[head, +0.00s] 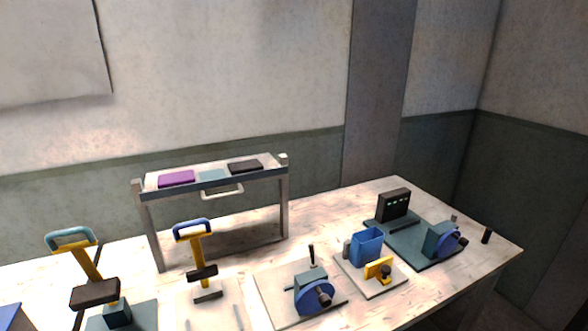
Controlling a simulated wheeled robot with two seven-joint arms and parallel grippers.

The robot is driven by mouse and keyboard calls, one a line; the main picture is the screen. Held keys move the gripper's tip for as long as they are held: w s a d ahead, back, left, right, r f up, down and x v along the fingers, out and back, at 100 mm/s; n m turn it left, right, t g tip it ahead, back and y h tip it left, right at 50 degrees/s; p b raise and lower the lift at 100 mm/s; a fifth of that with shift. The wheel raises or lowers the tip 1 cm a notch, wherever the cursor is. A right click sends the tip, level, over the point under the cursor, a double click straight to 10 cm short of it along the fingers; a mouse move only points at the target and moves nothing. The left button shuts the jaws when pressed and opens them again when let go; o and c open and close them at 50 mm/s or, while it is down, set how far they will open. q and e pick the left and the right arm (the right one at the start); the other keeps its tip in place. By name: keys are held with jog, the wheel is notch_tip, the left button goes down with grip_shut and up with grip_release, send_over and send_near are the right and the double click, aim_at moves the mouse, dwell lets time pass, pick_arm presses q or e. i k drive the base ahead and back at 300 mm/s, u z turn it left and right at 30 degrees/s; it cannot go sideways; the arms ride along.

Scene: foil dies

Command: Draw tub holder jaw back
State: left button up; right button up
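The tub holder stands on a pale base plate (352,273) on the right half of the table. A blue open-topped tub (367,250) sits upright on it. A yellow jaw (374,270) with a dark knob (386,274) stands at the tub's front right side. A small grey-blue block (347,250) is at the tub's left. I cannot tell whether the yellow jaw touches the tub. Neither of my grippers shows in the head view.
Left of the holder is a device with a blue wheel (313,297); another wheeled device (441,241) and a dark box (393,205) stand right. Two yellow-levered presses (88,262) (197,246) stand left. A rack (215,178) is behind. Bare table (330,233) lies between rack and holder.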

aim_at(383, 272)
jog(key=z, duration=2.3)
jog(key=i, duration=1.75)
jog(key=u, duration=3.1)
